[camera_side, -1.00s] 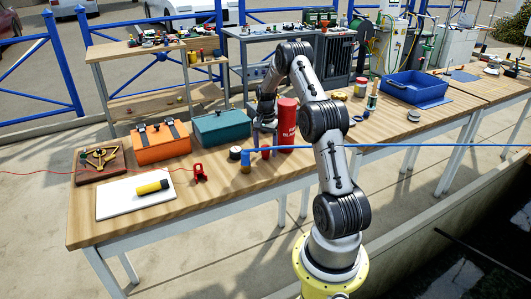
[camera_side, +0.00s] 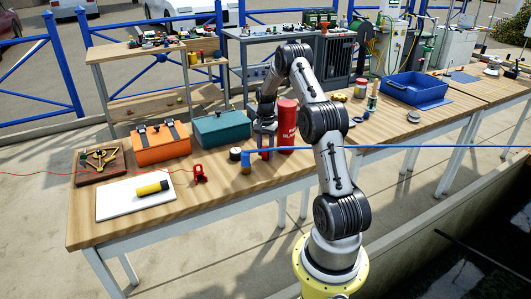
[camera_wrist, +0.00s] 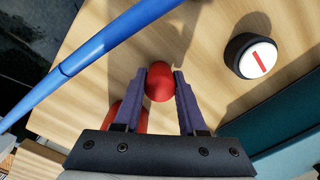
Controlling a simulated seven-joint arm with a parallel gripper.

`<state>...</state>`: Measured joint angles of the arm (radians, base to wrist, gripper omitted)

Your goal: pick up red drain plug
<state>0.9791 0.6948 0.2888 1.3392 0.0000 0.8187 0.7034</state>
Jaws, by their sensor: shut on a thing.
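The red drain plug (camera_wrist: 160,82) shows in the wrist view as a small rounded red thing. My gripper (camera_wrist: 160,84) has a finger on each side of it, and its jaws are shut on it. In the side view my gripper (camera_side: 265,150) points down at the table, just left of the large red canister. The plug is mostly hidden by the fingers there, and I cannot tell whether it still touches the table.
A red canister (camera_side: 287,135) stands close on the right. A blue pole (camera_side: 400,146) crosses in front of my gripper. A black-and-white round item (camera_wrist: 252,56), a teal box (camera_side: 222,130), and an orange box (camera_side: 160,146) are nearby.

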